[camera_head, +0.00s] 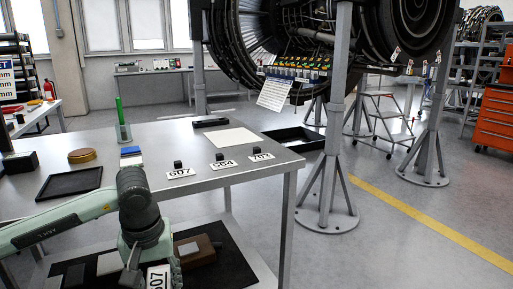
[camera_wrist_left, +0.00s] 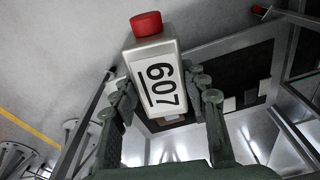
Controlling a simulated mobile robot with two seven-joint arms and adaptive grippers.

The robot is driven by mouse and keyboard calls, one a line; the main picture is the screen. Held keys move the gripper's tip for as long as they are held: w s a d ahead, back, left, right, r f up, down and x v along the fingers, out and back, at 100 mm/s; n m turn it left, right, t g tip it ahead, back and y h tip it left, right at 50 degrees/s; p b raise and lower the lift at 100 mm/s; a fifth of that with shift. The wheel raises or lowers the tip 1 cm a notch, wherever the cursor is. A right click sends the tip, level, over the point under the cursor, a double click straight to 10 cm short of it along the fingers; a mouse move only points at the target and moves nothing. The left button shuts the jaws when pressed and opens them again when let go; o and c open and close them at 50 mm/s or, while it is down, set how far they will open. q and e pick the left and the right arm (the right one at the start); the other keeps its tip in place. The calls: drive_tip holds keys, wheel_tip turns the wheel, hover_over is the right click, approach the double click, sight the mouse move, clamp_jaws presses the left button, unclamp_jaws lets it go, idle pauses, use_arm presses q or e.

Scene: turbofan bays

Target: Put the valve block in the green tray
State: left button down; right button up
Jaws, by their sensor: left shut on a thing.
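My left gripper (camera_wrist_left: 160,112) is shut on a white block (camera_wrist_left: 158,80) marked 607 with a red cap, which I take to be the valve block. In the head view my left gripper (camera_head: 146,262) hangs low in front of the table, and the block's 607 label (camera_head: 158,277) shows at the bottom edge, the rest hidden or cut off. I see no tray that is clearly green. My right gripper is not in view.
The grey table (camera_head: 225,180) bears number cards 607 (camera_head: 180,173), 564 (camera_head: 223,164) and 703 (camera_head: 261,157), a dark tray (camera_head: 70,183) and a green stick in a holder (camera_head: 121,122). A brown block (camera_head: 197,250) lies below. A stand (camera_head: 330,190) rises at right.

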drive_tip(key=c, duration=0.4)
use_arm(q)
drive_tip(key=d+m, duration=0.4)
drive_tip(key=d, duration=0.1)
drive_tip(key=shift+w+r+h, duration=0.25)
drive_tip(key=shift+r+h, duration=0.05)
drive_tip(key=shift+r, duration=0.1)
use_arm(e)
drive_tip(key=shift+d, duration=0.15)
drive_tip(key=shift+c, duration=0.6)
